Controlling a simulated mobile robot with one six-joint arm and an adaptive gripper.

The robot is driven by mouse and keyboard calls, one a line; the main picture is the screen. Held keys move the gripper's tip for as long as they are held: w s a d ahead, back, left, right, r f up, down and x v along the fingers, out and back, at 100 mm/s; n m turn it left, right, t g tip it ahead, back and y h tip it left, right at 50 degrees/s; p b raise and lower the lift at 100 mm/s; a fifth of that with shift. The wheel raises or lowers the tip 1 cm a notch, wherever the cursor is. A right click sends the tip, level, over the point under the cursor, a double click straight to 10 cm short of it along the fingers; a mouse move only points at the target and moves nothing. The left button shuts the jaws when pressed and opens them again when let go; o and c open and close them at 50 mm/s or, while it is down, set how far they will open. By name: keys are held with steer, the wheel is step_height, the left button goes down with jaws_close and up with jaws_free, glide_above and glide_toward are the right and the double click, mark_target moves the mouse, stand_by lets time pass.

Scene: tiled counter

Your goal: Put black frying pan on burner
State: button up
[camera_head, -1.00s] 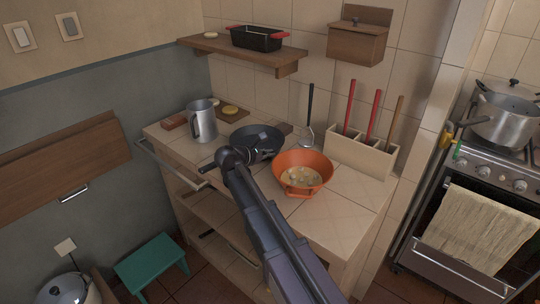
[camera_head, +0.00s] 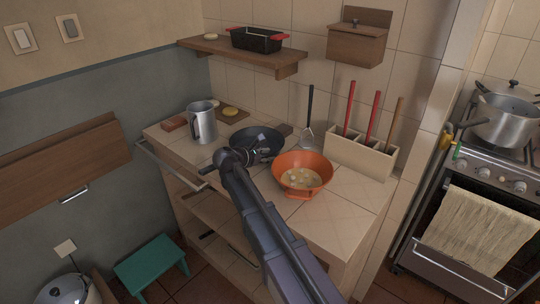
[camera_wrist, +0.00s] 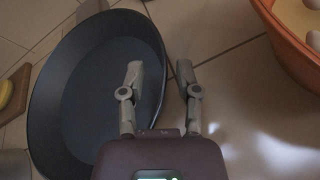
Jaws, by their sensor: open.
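The black frying pan (camera_head: 256,134) sits on the tiled counter, its brown handle pointing right toward the wall. In the wrist view the pan (camera_wrist: 85,90) fills the left side. My gripper (camera_head: 262,152) is at the pan's near right side, beside the orange bowl. In the wrist view my gripper (camera_wrist: 160,73) is open, one finger over the pan's inside and the other outside its right rim. Whether a finger touches the rim cannot be told. The stove (camera_head: 490,165) stands at the far right; a steel pot (camera_head: 505,118) is on its top, and the burners are mostly hidden.
The orange bowl (camera_head: 302,174) with food stands close right of the pan. A utensil box (camera_head: 360,155) is behind it. A metal jug (camera_head: 202,124) and a small board (camera_head: 232,115) are left of the pan. A wall edge (camera_head: 440,100) separates counter and stove. The counter's front right is clear.

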steer(key=p+v, duration=0.3)
steer(key=v, duration=0.8)
steer(key=shift+s+a+p, duration=0.1)
steer(key=shift+s+p, duration=0.05)
steer(key=shift+p, duration=0.25)
steer(key=o, duration=0.5)
steer(key=shift+r, duration=0.1)
steer(key=shift+w+r+g+y+p, duration=0.3)
steer(key=shift+g+p, duration=0.1)
steer(key=shift+p, duration=0.65)
steer(key=g+p, duration=0.1)
steer(key=p, duration=0.1)
steer(key=w+n+y+p, duration=0.1)
steer(key=p, duration=0.1)
steer(key=shift+a+r+g+y, duration=0.25)
steer(key=shift+r+g+y, duration=0.05)
steer(key=shift+r+g, duration=0.1)
steer(key=a+r+n+g+y+p, duration=0.1)
steer(key=a+r+g+y+p, duration=0.1)
steer(key=p, duration=0.3)
steer(key=a+r+n+g+y+p, duration=0.2)
steer(key=r+y+p, duration=0.1)
steer(key=p, duration=0.2)
steer(key=w+a+r+n+g+y+p, duration=0.1)
steer(key=a+r+n+g+y+p, duration=0.1)
steer(key=p, duration=0.3)
steer(key=shift+a+r+g+y, duration=0.3)
steer(key=shift+r+y, duration=0.1)
steer(key=shift+y, duration=0.1)
